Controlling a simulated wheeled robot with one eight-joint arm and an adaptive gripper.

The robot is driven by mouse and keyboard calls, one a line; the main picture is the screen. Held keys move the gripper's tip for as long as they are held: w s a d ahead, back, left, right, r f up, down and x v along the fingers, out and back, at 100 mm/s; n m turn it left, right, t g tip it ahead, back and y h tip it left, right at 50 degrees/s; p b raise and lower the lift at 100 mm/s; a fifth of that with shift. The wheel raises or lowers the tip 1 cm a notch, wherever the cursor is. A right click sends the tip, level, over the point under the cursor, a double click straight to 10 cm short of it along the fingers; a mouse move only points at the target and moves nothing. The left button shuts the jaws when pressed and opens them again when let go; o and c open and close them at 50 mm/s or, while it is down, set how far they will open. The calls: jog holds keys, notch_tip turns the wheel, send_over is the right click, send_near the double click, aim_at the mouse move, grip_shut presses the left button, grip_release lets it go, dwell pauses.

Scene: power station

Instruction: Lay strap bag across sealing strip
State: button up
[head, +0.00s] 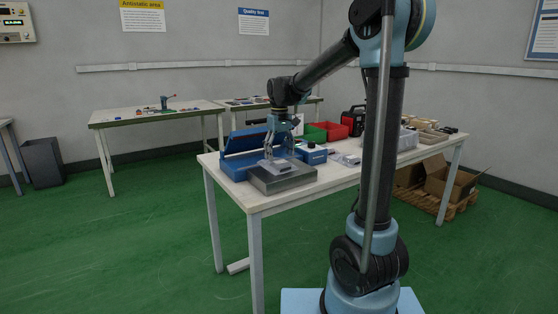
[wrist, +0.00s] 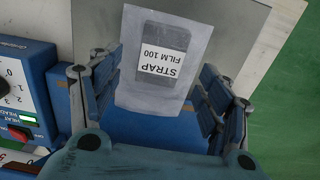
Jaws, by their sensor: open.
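The strap bag (wrist: 163,95) is a pale translucent pouch labelled "STRAP FILM 100", with a dark area around its label. In the head view the bag (head: 284,167) lies on a metal plate (head: 283,181) on the front worktable. My gripper (head: 280,150) is open above it, pointing down. In the wrist view the bag's near end lies between my spread gripper's fingers (wrist: 160,98); contact cannot be told.
A blue control box (head: 312,154) stands right of the gripper; its dial panel (wrist: 14,92) shows left in the wrist view. Green (head: 327,131) and red (head: 352,122) bins stand behind. The worktable's front-left corner (head: 250,204) is bare. Open cardboard boxes (head: 450,183) sit on a pallet right.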

aim_at(279, 161)
notch_tip(279, 161, up, 10)
jog(key=f, duration=0.1)
jog(key=s+d+f+m, duration=0.2)
jog(key=s+d, duration=0.7)
jog(key=s+d+f+m, duration=0.1)
jog(key=s+d+f, duration=0.3)
jog(key=s+f, duration=0.3)
jog(key=s+d+f+m+t, duration=0.1)
jog(key=s+d+f+m, duration=0.1)
jog(key=s+d+f, duration=0.2)
jog(key=s+d+f+m+t, duration=0.1)
jog(key=s+d+f, duration=0.3)
jog(key=s+f, duration=0.5)
jog(key=s, duration=0.3)
jog(key=shift+d+f+m, duration=0.15)
jog(key=shift+f+m, duration=0.15)
